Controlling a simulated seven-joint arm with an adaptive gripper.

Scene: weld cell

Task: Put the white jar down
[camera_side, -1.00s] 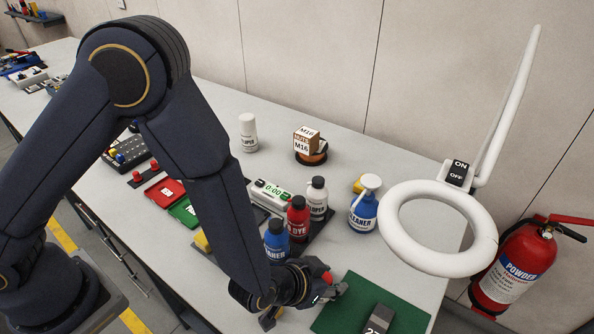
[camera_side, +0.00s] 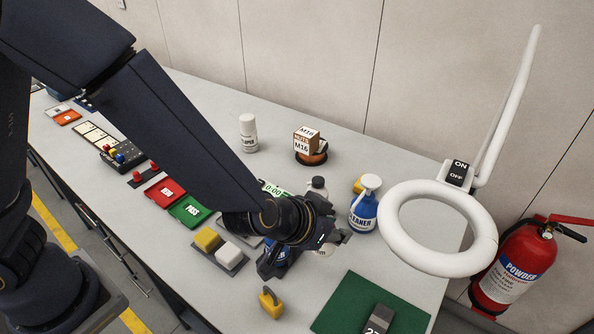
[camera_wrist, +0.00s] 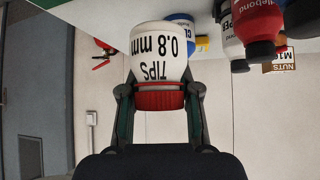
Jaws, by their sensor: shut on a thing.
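A white jar (camera_wrist: 158,42) with a red lid and the label "TIPS 0.8 mm" fills the middle of the wrist view. It appears upside down there, lid towards my palm. My gripper (camera_wrist: 160,97) is shut on it, one finger on each side near the lid. In the side view my gripper (camera_side: 333,243) is over the bottle area, left of the blue spray bottle (camera_side: 363,211). Only a little white shows at the fingers there, and my wrist hides most of the jar. I cannot tell the gap under the jar.
A green mat (camera_side: 345,304) with a dark block lies at the front right. Bottles stand close to my wrist. A ring lamp (camera_side: 393,247) overhangs the right side.

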